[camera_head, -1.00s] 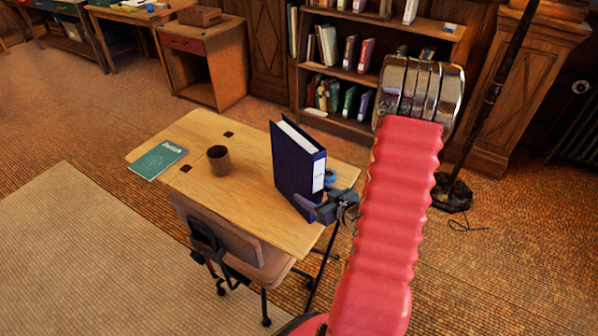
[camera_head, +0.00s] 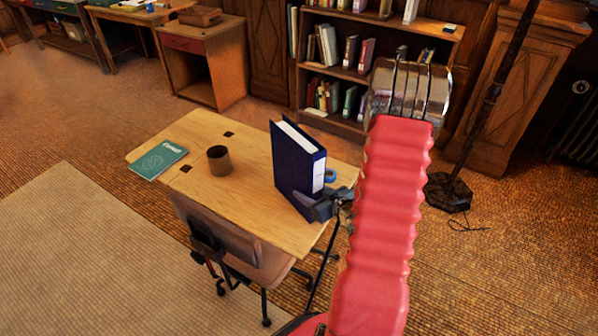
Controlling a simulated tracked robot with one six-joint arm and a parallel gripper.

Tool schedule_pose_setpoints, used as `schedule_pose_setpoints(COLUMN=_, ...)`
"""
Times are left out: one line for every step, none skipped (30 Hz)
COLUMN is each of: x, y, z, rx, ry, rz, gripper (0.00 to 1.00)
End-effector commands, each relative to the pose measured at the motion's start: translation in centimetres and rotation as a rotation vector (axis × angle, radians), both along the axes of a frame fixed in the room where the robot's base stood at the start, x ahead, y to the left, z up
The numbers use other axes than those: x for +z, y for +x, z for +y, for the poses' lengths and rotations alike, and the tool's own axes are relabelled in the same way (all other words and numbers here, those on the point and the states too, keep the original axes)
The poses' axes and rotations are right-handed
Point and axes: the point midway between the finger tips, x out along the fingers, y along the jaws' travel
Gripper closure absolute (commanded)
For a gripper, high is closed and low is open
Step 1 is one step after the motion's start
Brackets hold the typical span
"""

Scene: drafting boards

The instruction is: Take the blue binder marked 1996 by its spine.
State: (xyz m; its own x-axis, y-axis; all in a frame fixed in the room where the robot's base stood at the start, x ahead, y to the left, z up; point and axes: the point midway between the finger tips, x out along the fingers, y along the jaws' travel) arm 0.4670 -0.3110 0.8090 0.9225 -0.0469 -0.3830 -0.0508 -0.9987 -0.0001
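A dark blue binder (camera_head: 293,165) stands upright on the wooden desk (camera_head: 250,222), near its right end. Its spine, with a white label (camera_head: 318,176), faces right and toward me. I cannot read any marking on the label. My gripper (camera_head: 318,207) is at the lower part of the spine, just below the label, with its dark fingers close around or against the edge there. I cannot tell whether both fingers touch the binder or how far apart they are.
A blue roll (camera_head: 330,175) lies behind the binder, close to my gripper. A brown cup (camera_head: 219,160) and a teal book (camera_head: 159,160) are on the desk's left part. A chair (camera_head: 232,250) stands at the near side. A bookcase (camera_head: 378,82) and a lamp stand (camera_head: 448,190) are behind.

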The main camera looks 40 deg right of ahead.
Motion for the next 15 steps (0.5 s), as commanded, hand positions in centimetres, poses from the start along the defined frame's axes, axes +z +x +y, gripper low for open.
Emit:
schedule_pose_setpoints(x=0.00, y=0.00, z=0.00, rx=0.000, ry=0.000, rz=0.000, gripper=0.59)
schedule_pose_setpoints(x=0.00, y=0.00, z=0.00, rx=0.000, ry=0.000, rz=0.000, gripper=0.61)
schedule_pose_setpoints(x=0.01, y=0.00, z=0.00, rx=0.000, ry=0.000, rz=0.000, gripper=0.64)
schedule_pose_setpoints(x=0.01, y=0.00, z=0.00, rx=0.000, ry=0.000, rz=0.000, gripper=0.66)
schedule_pose_setpoints(x=0.01, y=0.00, z=0.00, rx=0.000, ry=0.000, rz=0.000, gripper=0.68)
schedule_pose_setpoints(x=0.01, y=0.00, z=0.00, rx=0.000, ry=0.000, rz=0.000, gripper=0.71)
schedule_pose_setpoints(x=0.01, y=0.00, z=0.00, rx=0.000, ry=0.000, rz=0.000, gripper=0.73)
schedule_pose_setpoints(x=0.01, y=0.00, z=0.00, rx=0.000, ry=0.000, rz=0.000, gripper=0.75)
schedule_pose_setpoints(x=0.01, y=0.00, z=0.00, rx=0.000, ry=0.000, rz=0.000, gripper=0.78)
schedule_pose_setpoints(x=0.01, y=0.00, z=0.00, rx=0.000, ry=0.000, rz=0.000, gripper=0.80)
schedule_pose_setpoints(x=0.01, y=0.00, z=0.00, rx=0.000, ry=0.000, rz=0.000, gripper=0.82)
schedule_pose_setpoints(x=0.01, y=0.00, z=0.00, rx=0.000, ry=0.000, rz=0.000, gripper=0.85)
schedule_pose_setpoints(x=0.01, y=0.00, z=0.00, rx=0.000, ry=0.000, rz=0.000, gripper=0.87)
schedule_pose_setpoints(x=0.01, y=0.00, z=0.00, rx=0.000, ry=0.000, rz=0.000, gripper=0.89)
schedule_pose_setpoints(x=0.01, y=0.00, z=0.00, rx=0.000, ry=0.000, rz=0.000, gripper=0.92)
